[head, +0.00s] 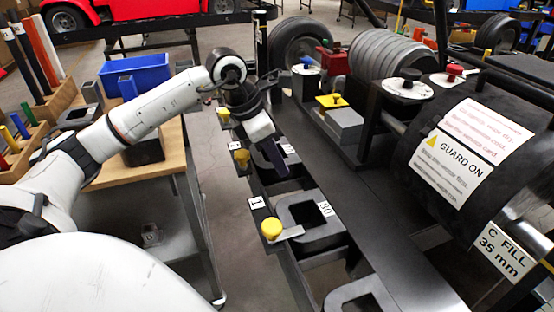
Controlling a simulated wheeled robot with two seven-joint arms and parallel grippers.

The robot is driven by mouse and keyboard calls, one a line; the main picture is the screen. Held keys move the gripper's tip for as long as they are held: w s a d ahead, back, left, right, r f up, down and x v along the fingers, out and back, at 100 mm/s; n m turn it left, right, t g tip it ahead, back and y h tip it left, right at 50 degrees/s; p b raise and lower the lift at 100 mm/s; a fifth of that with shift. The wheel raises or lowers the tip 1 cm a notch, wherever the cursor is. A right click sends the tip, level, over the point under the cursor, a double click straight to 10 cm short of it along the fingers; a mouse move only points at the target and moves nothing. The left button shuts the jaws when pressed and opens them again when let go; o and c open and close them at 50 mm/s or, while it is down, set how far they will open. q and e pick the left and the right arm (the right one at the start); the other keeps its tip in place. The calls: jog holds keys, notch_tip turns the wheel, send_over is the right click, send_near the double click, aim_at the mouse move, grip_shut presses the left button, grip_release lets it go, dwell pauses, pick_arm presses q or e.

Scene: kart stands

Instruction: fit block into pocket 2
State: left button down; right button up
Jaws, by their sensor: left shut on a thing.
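My left gripper (262,134) reaches in from the left over the black rail of the stand and is shut on a dark, bluish block (271,156). The block hangs tilted below the fingers, and part of it is hidden by them. Just beside and under it is a grey square-framed pocket (287,172), largely covered by the gripper and block. I cannot tell whether the block touches it. The small label by that pocket (234,145) is too small to read surely. Nearer, the pocket marked 1 (290,213) has an empty-looking square opening. My right gripper is not in view.
Yellow knobs (271,228) line the rail's left edge beside the pockets. A large black drum (430,190) with a "GUARD ON" sign stands at the right. A wooden-topped table (165,165) with a blue bin (140,72) is at the left. A floor gap separates table and stand.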

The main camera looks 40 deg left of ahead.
pick_arm(q)
jog(key=c, duration=1.6)
grip_release()
jog(key=shift+o, duration=0.2)
jog(key=p+v, duration=0.1)
jog(key=v, duration=1.1)
